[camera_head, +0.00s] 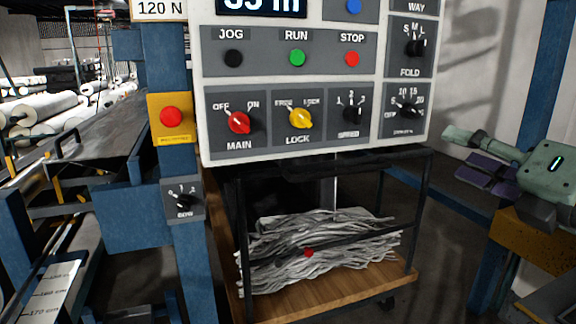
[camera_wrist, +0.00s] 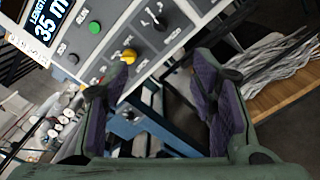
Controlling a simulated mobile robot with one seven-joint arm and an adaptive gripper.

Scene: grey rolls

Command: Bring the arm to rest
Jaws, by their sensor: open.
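My gripper (camera_head: 458,158), green with purple pads, is at the right of the head view. It stands apart from the control panel (camera_head: 315,70), to the right of it. In the wrist view my gripper (camera_wrist: 160,88) has its two fingers spread wide, with nothing held between them. The panel (camera_wrist: 190,14) shows tilted beyond the fingertips. Most of my arm is outside the head view.
The panel carries a red MAIN knob (camera_head: 239,122), a yellow LOCK knob (camera_head: 300,118) and push buttons. A cart (camera_head: 300,301) with grey strips (camera_head: 320,240) stands below. Blue posts (camera_head: 553,75) flank the space; white rolls (camera_head: 40,112) lie at left.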

